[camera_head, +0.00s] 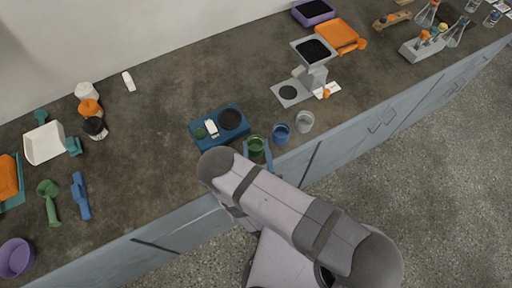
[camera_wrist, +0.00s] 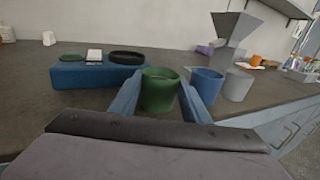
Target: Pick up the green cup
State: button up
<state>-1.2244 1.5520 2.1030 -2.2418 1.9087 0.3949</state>
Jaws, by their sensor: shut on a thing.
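The green cup (camera_head: 256,146) is upright near the front edge of the counter, just in front of the blue scale. In the wrist view the green cup (camera_wrist: 160,92) stands between the two blue fingers of my gripper (camera_wrist: 160,97). My gripper (camera_head: 257,153) is shut on the cup, one finger on each side. My arm hides part of the cup's front in the head view. I cannot tell whether the cup's base touches the counter.
A blue scale (camera_head: 205,142) with a black pan is behind.

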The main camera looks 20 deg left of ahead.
jog(key=shift+r, duration=0.1)
notch_tip(320, 180, up, 10)
jog(key=p, duration=0.8)
